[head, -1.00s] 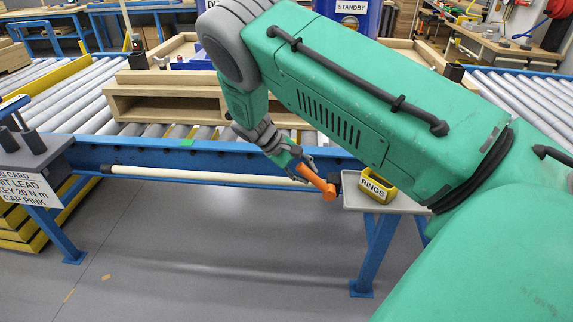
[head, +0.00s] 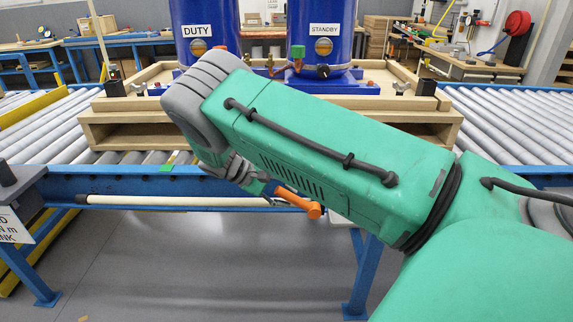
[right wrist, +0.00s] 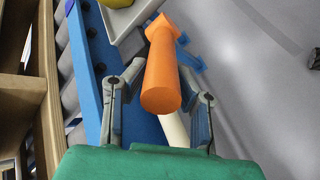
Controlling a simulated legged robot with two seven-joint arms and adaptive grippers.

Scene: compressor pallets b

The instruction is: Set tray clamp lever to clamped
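An orange lever (head: 300,203) sticks out at the front blue rail of the roller conveyor, pointing down to the right in the head view. In the right wrist view the orange lever (right wrist: 162,75) lies between the two grey fingers of my right gripper (right wrist: 160,100). The fingers are apart, with a gap showing on each side of the lever. In the head view my right gripper (head: 262,188) is at the lever's upper left end, partly hidden by my green forearm. The wooden tray (head: 105,130) sits on the rollers behind. My left gripper is out of view.
Two blue compressor units, labelled DUTY (head: 198,31) and STANDBY (head: 325,29), stand on the tray. Dark clamps (head: 115,85) sit at its corners. A white pole (head: 150,201) runs along the blue rail (head: 120,183). Grey floor (head: 160,260) in front is clear.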

